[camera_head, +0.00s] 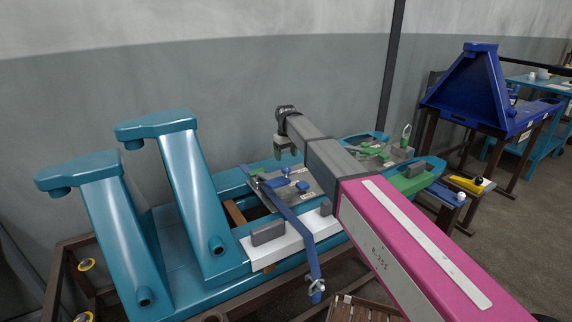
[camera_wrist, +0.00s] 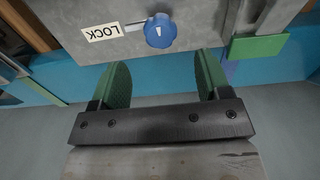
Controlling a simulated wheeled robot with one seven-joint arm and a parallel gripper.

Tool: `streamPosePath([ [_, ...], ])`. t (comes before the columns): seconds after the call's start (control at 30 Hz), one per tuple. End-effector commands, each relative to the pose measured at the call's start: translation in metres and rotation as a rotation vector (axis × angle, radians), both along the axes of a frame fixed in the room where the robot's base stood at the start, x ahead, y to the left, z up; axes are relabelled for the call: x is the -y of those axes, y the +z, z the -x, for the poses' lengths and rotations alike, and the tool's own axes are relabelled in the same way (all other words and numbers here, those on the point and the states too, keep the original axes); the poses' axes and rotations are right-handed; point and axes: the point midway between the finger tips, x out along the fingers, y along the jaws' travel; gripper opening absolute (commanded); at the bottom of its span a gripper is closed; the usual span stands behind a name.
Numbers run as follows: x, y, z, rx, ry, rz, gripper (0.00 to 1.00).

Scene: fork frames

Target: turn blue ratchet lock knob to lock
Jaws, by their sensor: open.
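The blue knob (camera_wrist: 160,31) sits on a grey metal plate (camera_wrist: 200,17) in the wrist view. A short white mark on it runs roughly up and down in the picture. A white LOCK label (camera_wrist: 102,32) appears upside down to its left, with a pale line between label and knob. My gripper (camera_wrist: 162,62) is open and empty, its two green fingers apart. The knob appears just beyond the fingertips, near the middle of the gap; I see no contact. In the head view my gripper (camera_head: 286,155) is above the far side of the plate; which blue part there is the knob is unclear.
A blue bar (camera_head: 285,215) crosses the front of the teal fixture. Two tall teal posts (camera_head: 185,185) stand at left. A green block (camera_wrist: 257,47) is right of the knob. A yellow-handled item (camera_head: 466,184) and a dark blue stand (camera_head: 480,95) are at right.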

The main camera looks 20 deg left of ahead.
Motion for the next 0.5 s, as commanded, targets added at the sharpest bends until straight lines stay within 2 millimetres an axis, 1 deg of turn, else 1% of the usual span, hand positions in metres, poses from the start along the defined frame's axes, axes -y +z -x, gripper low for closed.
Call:
streamPosePath([
  [0.03, 0.000, 0.009, 0.000, 0.002, 0.000, -0.001, 0.70],
  [0.1, 0.000, 0.020, 0.000, 0.002, 0.000, -0.001, 0.70],
  [0.2, 0.000, 0.031, 0.000, 0.001, 0.000, -0.001, 0.70],
  [0.33, 0.000, 0.039, 0.000, 0.001, 0.001, -0.001, 0.70],
  [0.5, 0.000, 0.042, 0.000, 0.000, 0.001, 0.000, 0.70],
])
